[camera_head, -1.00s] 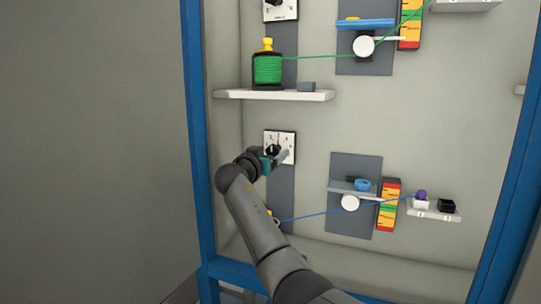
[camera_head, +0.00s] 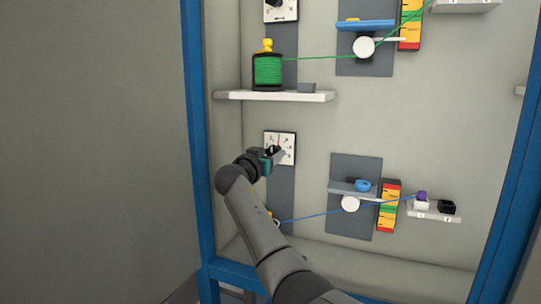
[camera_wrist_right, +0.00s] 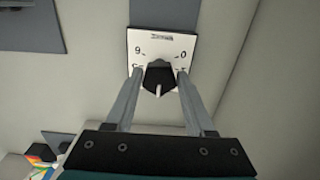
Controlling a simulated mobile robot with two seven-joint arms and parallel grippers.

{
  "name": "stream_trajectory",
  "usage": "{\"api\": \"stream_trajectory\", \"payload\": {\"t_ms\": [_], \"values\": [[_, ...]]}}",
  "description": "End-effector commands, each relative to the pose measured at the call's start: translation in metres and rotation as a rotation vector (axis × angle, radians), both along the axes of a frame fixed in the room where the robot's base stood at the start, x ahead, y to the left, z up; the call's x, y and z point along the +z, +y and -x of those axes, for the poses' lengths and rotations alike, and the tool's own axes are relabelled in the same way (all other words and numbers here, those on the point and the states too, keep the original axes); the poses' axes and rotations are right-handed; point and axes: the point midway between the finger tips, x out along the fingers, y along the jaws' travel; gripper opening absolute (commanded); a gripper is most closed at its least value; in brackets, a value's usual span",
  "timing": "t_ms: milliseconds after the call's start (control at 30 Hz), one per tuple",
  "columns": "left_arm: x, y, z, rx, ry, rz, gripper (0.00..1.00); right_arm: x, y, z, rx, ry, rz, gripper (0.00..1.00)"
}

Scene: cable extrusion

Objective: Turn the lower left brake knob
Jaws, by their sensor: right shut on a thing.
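The lower left brake knob (camera_wrist_right: 159,77) is black with a white pointer line. It sits on a white dial plate (camera_wrist_right: 150,42) with numbers, and the plate also shows in the head view (camera_head: 288,142). My right gripper (camera_wrist_right: 157,78) has its two fingers on either side of the knob and is shut on it. In the wrist view the pointer line shows on the knob's near side. My left gripper is not in view.
A white shelf (camera_head: 290,96) with a green spool (camera_head: 268,70) is above the dial. A blue cable (camera_head: 315,213) runs below, past a white pulley (camera_head: 350,203) and a colored scale (camera_head: 388,205). A blue frame post (camera_head: 196,150) stands left of my arm.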

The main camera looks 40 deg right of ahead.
Motion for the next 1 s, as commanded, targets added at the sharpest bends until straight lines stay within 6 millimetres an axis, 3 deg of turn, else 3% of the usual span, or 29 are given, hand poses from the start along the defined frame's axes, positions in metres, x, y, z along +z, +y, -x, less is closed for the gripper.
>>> {"api": "stream_trajectory", "payload": {"t_ms": [267, 467, 1000], "values": [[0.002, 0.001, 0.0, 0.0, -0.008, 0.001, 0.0, -0.001, -0.001, 0.001, -0.003, 0.029, 0.012, 0.0], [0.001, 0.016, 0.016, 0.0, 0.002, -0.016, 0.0, 0.0, -0.001, 0.0, -0.003, 0.119, 0.057, 0.0], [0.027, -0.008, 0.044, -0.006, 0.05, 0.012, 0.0, 0.0, -0.001, 0.001, -0.004, 0.484, 0.246, 0.0]]}}
